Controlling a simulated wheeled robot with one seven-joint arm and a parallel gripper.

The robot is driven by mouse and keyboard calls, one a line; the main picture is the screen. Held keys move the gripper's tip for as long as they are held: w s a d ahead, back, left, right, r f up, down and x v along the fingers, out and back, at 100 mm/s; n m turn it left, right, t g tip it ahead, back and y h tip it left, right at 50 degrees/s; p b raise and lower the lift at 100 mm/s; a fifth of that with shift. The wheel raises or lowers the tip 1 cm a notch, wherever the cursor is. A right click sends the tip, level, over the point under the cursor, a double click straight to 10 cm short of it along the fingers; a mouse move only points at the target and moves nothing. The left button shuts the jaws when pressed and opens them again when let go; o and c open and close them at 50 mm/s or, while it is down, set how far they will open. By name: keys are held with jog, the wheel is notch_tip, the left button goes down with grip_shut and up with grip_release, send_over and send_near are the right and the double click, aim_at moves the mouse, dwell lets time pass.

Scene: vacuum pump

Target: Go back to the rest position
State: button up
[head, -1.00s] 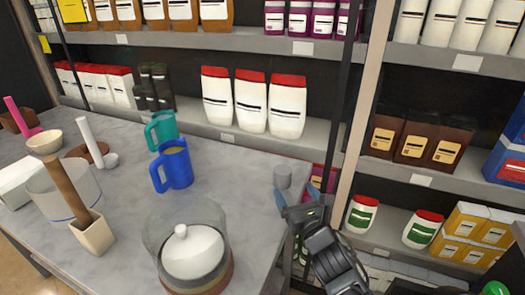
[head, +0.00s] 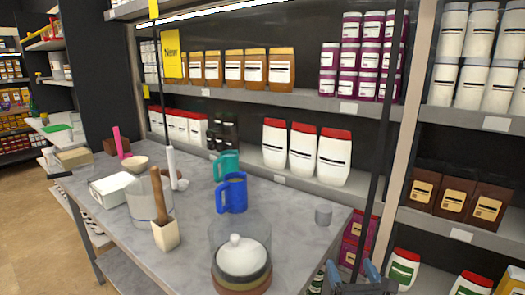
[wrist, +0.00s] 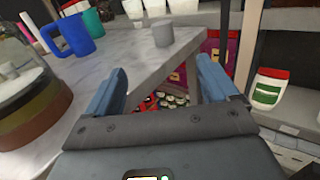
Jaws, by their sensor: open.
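My gripper (wrist: 163,85) is open and empty in the wrist view, its two blue-grey fingers apart beside the table's right edge.
A blue mug (head: 233,193), a teal mug (head: 227,163) and a glass jar with a white lidded pot (head: 241,262) stand on the table. Stocked shelves (head: 400,114) rise behind it. Floor shows free at the left (head: 30,225).

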jog(key=s+a+f+m, duration=0.1)
jog(key=s+a+m, duration=0.4)
jog(key=s+m, duration=0.55)
jog(key=s+a+f+m, duration=0.1)
jog(key=s+a+m, duration=0.4)
jog(key=s+m, duration=0.55)
jog(key=s+d+r+m+g+h, duration=0.15)
jog(key=s+m, duration=0.25)
jog(key=s, duration=0.6)
jog(key=s+d+m+g+y, duration=0.1)
jog(key=s+d+m, duration=0.3)
jog(key=s, duration=0.5)
jog(key=s+d+r+m+b, duration=0.1)
jog(key=s+d+r+m, duration=0.4)
jog(key=s, duration=0.5)
jog(key=shift+r+m+g, duration=0.35)
jog(key=shift+r+m, duration=0.55)
jog(key=shift+m, duration=0.1)
jog(key=shift+c, duration=0.3)
